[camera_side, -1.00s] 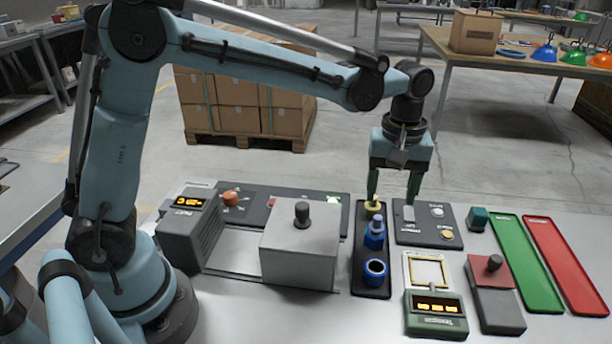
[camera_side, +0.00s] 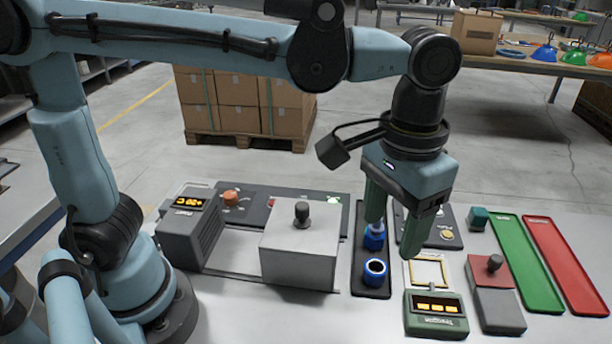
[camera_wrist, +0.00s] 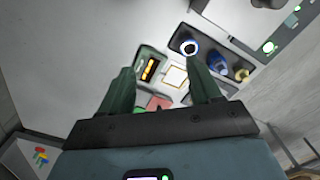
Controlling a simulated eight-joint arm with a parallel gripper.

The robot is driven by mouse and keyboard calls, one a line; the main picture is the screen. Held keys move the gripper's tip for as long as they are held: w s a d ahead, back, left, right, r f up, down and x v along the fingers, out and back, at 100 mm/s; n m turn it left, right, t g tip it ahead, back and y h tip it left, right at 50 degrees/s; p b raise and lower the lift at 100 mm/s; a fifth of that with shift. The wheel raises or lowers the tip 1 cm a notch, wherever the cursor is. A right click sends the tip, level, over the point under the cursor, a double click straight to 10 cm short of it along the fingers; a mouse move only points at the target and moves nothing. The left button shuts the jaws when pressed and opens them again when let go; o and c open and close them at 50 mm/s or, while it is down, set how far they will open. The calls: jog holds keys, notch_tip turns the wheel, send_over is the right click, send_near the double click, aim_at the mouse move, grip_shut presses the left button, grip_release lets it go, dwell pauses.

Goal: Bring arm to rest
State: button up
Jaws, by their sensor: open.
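My gripper (camera_side: 394,228) is open and empty, pointing down above the table near the dark tray and the green weighing device. In the wrist view my gripper (camera_wrist: 160,92) shows two green fingers spread apart with nothing between them but the table far below. The dark tray (camera_side: 358,285) holds a blue cup (camera_side: 376,270) and a blue bottle (camera_side: 373,238). The gripper's left finger hides part of the tray's back end in the side view.
The green device (camera_side: 436,315), a grey box with a knob (camera_side: 300,255), a red-topped block (camera_side: 497,300), a green tray (camera_side: 525,262) and a red tray (camera_side: 567,262) stand on the table. A pallet of cartons (camera_side: 250,110) is behind. The front right table is clear.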

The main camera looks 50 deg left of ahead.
jog(key=s+m, duration=0.1)
jog(key=s+d+m, duration=0.1)
jog(key=s, duration=0.1)
jog(key=shift+s+f+m, duration=0.1)
jog(key=shift+m, duration=0.3)
